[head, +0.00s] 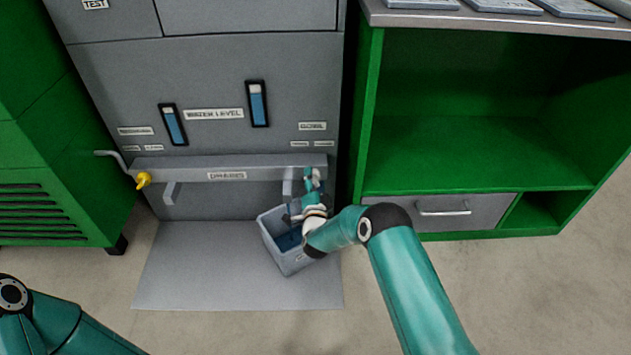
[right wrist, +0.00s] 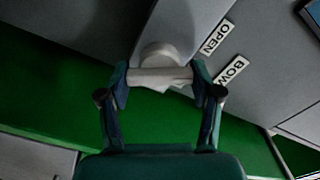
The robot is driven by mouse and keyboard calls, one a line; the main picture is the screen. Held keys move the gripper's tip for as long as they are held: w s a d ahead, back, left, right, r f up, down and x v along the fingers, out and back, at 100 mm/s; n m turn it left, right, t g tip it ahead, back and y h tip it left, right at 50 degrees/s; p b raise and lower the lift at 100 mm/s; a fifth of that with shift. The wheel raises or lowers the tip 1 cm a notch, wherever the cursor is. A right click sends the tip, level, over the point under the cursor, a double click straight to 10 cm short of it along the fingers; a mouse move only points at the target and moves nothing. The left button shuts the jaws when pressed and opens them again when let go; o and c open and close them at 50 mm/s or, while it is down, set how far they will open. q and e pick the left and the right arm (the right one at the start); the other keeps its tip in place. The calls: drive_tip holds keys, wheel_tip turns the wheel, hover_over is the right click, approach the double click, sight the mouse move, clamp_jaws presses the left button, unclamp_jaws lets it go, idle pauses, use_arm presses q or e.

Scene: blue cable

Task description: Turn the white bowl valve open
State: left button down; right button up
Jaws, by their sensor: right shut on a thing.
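The white bowl valve (right wrist: 158,76) is in the right wrist view, with a rounded body and a crosswise handle on a grey panel. My right gripper (right wrist: 160,80) has one finger at each end of the handle and is shut on it. In the head view my right gripper (head: 312,180) is at the right end of the grey drains bar (head: 265,175), and the valve cannot be made out there. My left gripper is out of view.
A grey bin (head: 290,263) with a dark blue inside stands under my right gripper on a grey floor plate (head: 190,275). A yellow handle (head: 143,180) is at the bar's left end. A green shelf unit (head: 470,150) stands to the right.

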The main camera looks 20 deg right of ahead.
drive_tip(key=shift+a+f+n, duration=0.1)
drive_tip(key=shift+a+n, duration=0.1)
drive_tip(key=shift+n, duration=0.5)
drive_tip(key=shift+a+f+n, duration=0.1)
drive_tip(key=shift+a+n, duration=0.05)
drive_tip(key=shift+n, duration=0.55)
drive_tip(key=shift+f, duration=0.1)
drive_tip(key=o, duration=1)
drive_tip(key=shift+o, duration=0.8)
drive_tip(key=shift+d, duration=0.2)
drive_tip(key=v, duration=1.2)
